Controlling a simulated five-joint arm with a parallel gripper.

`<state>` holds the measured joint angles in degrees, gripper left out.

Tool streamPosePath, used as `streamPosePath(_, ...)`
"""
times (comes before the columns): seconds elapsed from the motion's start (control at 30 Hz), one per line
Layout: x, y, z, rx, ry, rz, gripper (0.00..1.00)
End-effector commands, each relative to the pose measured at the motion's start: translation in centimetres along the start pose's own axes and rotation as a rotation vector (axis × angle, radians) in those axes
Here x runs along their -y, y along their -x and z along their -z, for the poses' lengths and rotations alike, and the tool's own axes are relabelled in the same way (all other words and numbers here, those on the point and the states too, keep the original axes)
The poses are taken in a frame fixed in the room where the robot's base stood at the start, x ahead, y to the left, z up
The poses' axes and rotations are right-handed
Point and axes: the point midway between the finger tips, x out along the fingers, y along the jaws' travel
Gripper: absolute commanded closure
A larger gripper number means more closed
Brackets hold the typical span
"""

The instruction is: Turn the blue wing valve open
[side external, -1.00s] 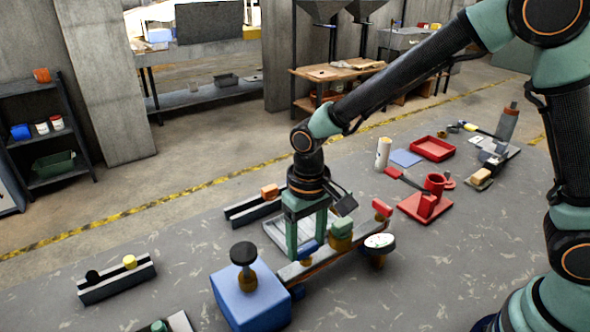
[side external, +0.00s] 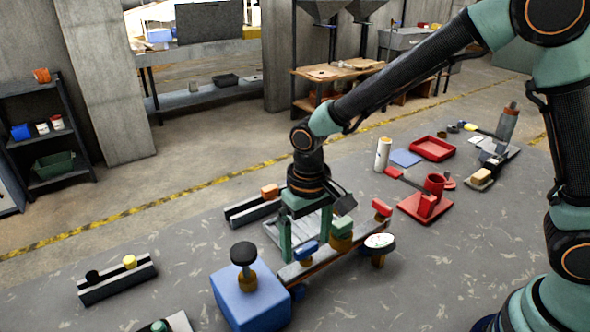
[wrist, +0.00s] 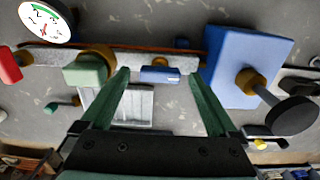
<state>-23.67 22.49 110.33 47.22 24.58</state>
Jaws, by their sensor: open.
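The blue wing valve (side external: 305,250) sits on the grey pipe (side external: 345,256) of the rig, next to the blue box. Its wing lies roughly along the pipe. In the wrist view the blue wing (wrist: 160,74) shows between the two green fingertips. My gripper (side external: 305,243) is open, pointing down at the valve; a gap shows on both sides of the wing in the wrist view (wrist: 160,73). I cannot tell how far the fingertips are above the pipe. The lower part of the valve is hard to make out.
Beside it on the pipe are a green-handled valve (side external: 342,226), a red handle (side external: 381,208) and a round gauge (side external: 380,241). The blue box (side external: 250,300) carries a black knob (side external: 243,253). A grey ribbed panel (wrist: 122,106) lies close by. Several red parts stand farther right.

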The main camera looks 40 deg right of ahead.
Motion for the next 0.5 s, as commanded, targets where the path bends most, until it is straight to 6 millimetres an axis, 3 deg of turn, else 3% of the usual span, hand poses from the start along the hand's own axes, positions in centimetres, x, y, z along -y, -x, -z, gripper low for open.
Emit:
streamPosePath(0.17, 0.1, 2.4, 0.1, -0.006, 0.000, 0.003, 0.05)
streamPosePath(0.5, 0.1, 9.1, 0.1, -0.006, 0.000, 0.003, 0.05)
